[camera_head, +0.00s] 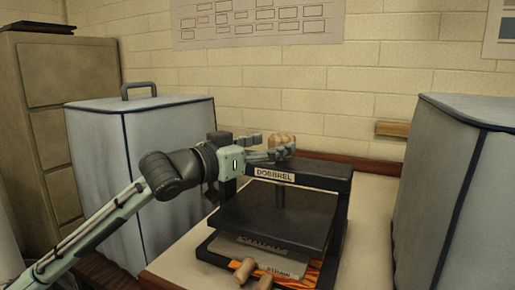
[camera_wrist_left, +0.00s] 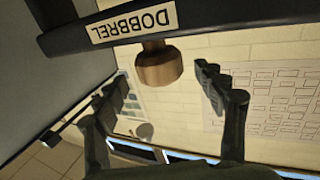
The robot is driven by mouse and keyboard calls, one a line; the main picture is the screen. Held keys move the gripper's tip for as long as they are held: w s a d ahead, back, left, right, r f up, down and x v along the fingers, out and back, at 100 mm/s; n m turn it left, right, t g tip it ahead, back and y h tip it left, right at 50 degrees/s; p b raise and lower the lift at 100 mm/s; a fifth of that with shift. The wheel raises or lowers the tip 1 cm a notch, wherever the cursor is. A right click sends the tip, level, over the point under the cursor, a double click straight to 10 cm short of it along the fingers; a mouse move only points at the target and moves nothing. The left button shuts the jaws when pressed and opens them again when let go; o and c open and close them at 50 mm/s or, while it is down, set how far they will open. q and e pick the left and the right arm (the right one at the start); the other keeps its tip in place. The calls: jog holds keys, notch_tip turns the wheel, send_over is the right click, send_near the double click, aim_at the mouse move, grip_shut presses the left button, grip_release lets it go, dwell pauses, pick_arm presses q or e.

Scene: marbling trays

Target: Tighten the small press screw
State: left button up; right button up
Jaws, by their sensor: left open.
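The small black press labelled DOBBREL (camera_head: 318,181) stands on the table in the head view. Its screw has a round wooden knob (camera_head: 281,139) above the top beam. In the left wrist view the knob (camera_wrist_left: 158,70) shows in front of the beam (camera_wrist_left: 215,17), between the fingertips. My left gripper (camera_head: 270,147) is open at the knob, one finger on each side; in the wrist view I see a gap on the right, and contact cannot be told. The black pressing plate (camera_head: 270,218) hangs under the beam. My right gripper is not in view.
A grey plate and patterned sheets lie in the press's base, with wooden handles (camera_head: 244,270) at its front. Covered grey boxes stand left (camera_head: 170,130) and right (camera_head: 450,200). A brick wall is close behind. The table (camera_head: 365,215) is bare right of the press.

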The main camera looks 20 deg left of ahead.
aim_at(273, 143)
pick_arm(q)
jog(key=shift+v, duration=2.05)
jog(key=shift+o, duration=0.3)
dwell(1.2)
